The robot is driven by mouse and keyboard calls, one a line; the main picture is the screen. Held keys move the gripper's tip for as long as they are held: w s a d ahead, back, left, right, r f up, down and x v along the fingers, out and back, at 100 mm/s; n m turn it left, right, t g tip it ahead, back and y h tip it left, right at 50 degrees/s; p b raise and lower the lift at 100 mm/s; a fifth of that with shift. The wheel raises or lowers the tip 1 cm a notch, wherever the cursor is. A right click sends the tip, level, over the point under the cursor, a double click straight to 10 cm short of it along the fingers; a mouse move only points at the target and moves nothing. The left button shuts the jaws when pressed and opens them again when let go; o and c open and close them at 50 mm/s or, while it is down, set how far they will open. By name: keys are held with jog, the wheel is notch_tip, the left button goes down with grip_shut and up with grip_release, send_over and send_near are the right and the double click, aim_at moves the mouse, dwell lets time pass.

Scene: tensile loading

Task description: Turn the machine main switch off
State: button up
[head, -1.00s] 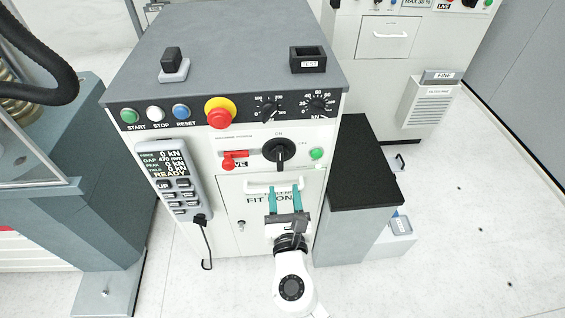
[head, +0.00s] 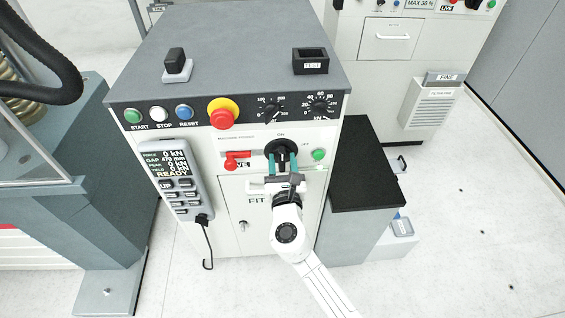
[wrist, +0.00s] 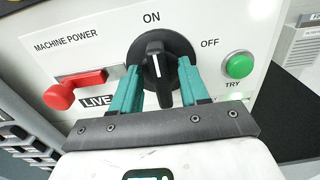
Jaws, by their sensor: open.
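My gripper (wrist: 156,85) is open, with one teal finger on each side of the knob's grip bar. I cannot tell whether either finger touches the bar. A red LIVE lever (wrist: 76,90) is left of the knob, and a green TRY button (wrist: 238,65) is right of it.
A red emergency stop (head: 223,113) and two dials sit on the panel above. A pendant (head: 174,178) hangs at the left of the cabinet. A black-topped block (head: 365,165) stands to the right.

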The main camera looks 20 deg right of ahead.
jog(key=shift+c, duration=0.2)
grip_shut()
jog(key=shift+f+m+b, duration=0.1)
jog(key=shift+m+b, duration=0.2)
jog(key=shift+b, duration=0.1)
jog(key=m+b, duration=0.3)
jog(key=shift+d+f+m, duration=0.1)
jog(key=shift+f+m, duration=0.05)
jog(key=shift+m, duration=0.25)
jog(key=m+b, duration=0.3)
jog(key=m, duration=0.1)
jog(key=shift+s+d+f+b, duration=0.1)
jog(key=shift+d+b, duration=0.05)
jog(key=shift+b, duration=0.2)
jog(key=shift+d+f+m+b, duration=0.1)
jog(key=shift+m+b, duration=1.6)
jog(key=shift+m, duration=0.65)
jog(key=shift+d+f+m+b, duration=0.1)
jog(key=shift+m+b, duration=1.6)
jog(key=shift+m, duration=0.65)
